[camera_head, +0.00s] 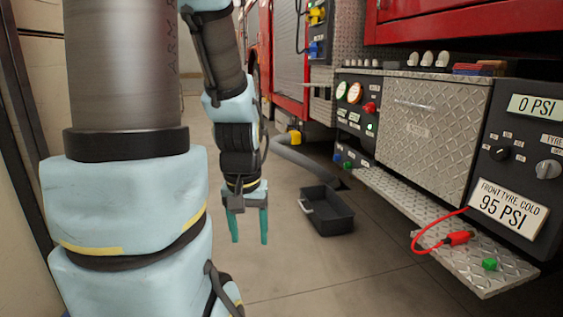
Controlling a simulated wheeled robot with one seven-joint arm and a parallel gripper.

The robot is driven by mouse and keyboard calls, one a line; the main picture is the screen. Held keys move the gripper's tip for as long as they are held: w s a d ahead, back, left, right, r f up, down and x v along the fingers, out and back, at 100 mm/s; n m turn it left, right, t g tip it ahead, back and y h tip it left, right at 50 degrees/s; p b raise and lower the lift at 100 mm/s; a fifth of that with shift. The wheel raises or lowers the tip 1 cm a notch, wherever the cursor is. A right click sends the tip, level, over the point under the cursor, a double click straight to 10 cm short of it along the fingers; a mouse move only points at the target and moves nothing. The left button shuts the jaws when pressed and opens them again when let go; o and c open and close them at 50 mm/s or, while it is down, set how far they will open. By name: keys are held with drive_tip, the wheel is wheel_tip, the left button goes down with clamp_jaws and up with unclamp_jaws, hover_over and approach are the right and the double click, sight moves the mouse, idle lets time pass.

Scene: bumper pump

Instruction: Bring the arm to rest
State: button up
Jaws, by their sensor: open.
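My arm hangs on the left of the head view, with its links bent downward. My gripper (248,226) has two green fingers that point down and stand apart with nothing between them. It is open and empty, above the floor and left of a black tray. No part of the gripper touches anything that I can see.
The black tray (327,215) lies on the floor. A red truck's diamond-plate step (395,195) runs along the right, with a red hose fitting (458,238) and a green cap (489,264) on it. A gauge panel (355,115) and pressure panel (517,160) stand above. Front floor is clear.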

wheel_tip(320, 180, up, 36)
drive_tip(key=p, duration=3.4)
drive_tip(key=shift+p, duration=0.35)
drive_tip(key=shift+o, duration=0.4)
